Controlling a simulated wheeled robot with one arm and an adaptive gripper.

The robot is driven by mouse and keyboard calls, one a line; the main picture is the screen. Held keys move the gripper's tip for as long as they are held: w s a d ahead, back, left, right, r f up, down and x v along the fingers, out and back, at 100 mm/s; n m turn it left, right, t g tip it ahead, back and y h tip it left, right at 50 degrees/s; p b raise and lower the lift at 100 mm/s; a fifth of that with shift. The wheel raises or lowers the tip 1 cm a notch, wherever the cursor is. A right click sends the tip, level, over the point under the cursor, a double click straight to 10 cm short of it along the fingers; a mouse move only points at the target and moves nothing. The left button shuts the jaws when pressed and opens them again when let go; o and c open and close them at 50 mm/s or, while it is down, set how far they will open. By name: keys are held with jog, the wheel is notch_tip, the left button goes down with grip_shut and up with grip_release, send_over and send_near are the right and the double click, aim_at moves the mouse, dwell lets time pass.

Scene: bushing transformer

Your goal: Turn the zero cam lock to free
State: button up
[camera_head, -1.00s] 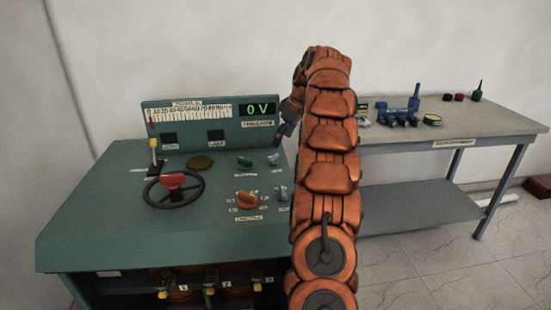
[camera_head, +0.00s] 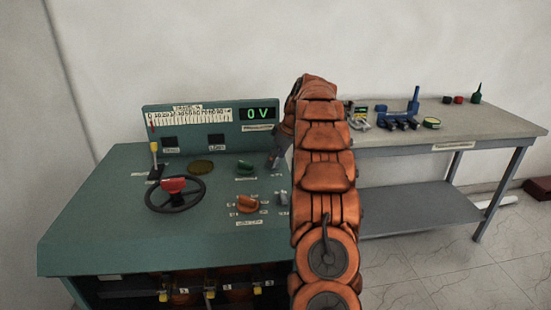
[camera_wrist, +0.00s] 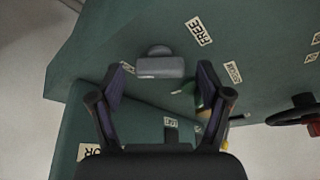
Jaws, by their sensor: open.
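A grey lever-like knob (camera_wrist: 160,66) lies between the spread fingers of my gripper (camera_wrist: 163,74) in the wrist view. A label reading FREE (camera_wrist: 198,32) is on the green panel to the right of the knob. A second, smaller label (camera_wrist: 233,71) is further right and too small to read. My gripper is open, with one finger on each side of the knob. Contact cannot be told. In the head view, my gripper (camera_head: 276,156) is low over the upper right of the panel and largely covers this knob there.
The green console (camera_head: 110,225) carries a green knob (camera_head: 245,167), an orange knob (camera_head: 246,203), a lower grey knob (camera_head: 282,198) and a black handwheel (camera_head: 175,195). Its display (camera_head: 258,113) reads 0 V. A grey table (camera_head: 480,127) with small tools stands at the right.

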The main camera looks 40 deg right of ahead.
jog(key=shift+c, duration=0.2)
jog(key=c, duration=1.1)
jog(key=shift+w+m, duration=0.1)
jog(key=shift+m, duration=0.2)
jog(key=m+h, duration=0.1)
jog(key=m, duration=0.1)
jog(key=m+b, duration=0.1)
jog(key=m, duration=0.1)
jog(key=shift+a+m+h, duration=0.15)
jog(key=shift+m+h, duration=0.15)
jog(key=shift+h, duration=0.1)
jog(key=m+h, duration=0.1)
jog(key=m, duration=0.1)
jog(key=m+h+b, duration=0.1)
jog(key=m, duration=0.2)
jog(key=shift+g, duration=0.3)
jog(key=shift+m, duration=0.4)
jog(key=o, duration=1.1)
